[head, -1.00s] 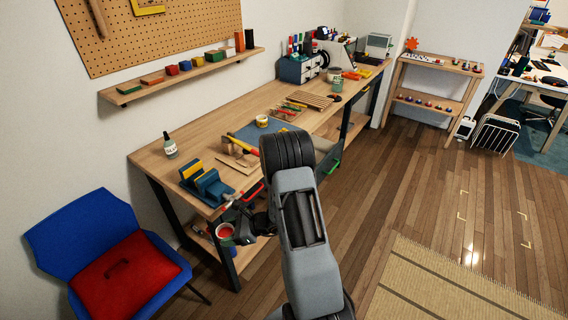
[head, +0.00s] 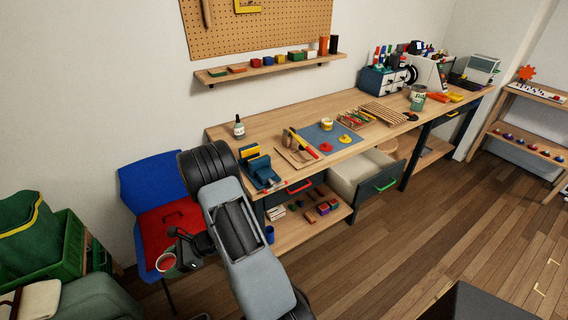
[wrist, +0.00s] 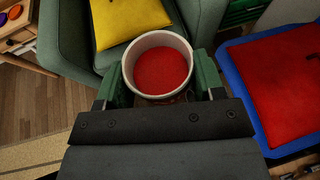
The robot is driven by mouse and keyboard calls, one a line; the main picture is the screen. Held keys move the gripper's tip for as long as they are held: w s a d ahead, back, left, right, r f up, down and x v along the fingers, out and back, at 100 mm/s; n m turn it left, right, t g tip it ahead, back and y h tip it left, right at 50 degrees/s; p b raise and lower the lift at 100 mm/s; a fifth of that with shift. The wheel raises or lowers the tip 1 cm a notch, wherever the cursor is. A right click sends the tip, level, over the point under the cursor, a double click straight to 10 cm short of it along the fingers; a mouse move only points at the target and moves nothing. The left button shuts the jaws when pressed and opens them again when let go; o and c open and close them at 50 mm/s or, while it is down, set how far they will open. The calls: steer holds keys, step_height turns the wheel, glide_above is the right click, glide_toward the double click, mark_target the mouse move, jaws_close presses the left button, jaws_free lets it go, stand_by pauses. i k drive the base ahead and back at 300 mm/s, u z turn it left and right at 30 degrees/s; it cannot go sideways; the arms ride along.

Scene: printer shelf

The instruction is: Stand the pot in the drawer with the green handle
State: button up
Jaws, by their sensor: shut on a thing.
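The pot is a small round vessel with a pale rim and a red inside. In the wrist view the pot (wrist: 160,72) sits upright between the green fingers of my gripper (wrist: 160,88), which is shut on it. In the head view the pot (head: 167,262) and my gripper (head: 178,250) are at the lower left, in front of the blue chair, well away from the drawer. The drawer with the green handle (head: 386,183) is pulled out under the workbench. Its pale inside (head: 360,170) looks empty where visible; the near wall hides part of the floor.
The workbench (head: 225,131) carries a bottle, a vise, tools and tins. A shut drawer with a red handle (head: 300,187) is left of the open one. The blue chair (head: 150,175) and a green crate (head: 72,245) are at left.

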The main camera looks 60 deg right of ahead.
mark_target(367, 176)
steer(key=u, duration=2.4)
steer(key=k, duration=2.6)
steer(key=z, duration=0.75)
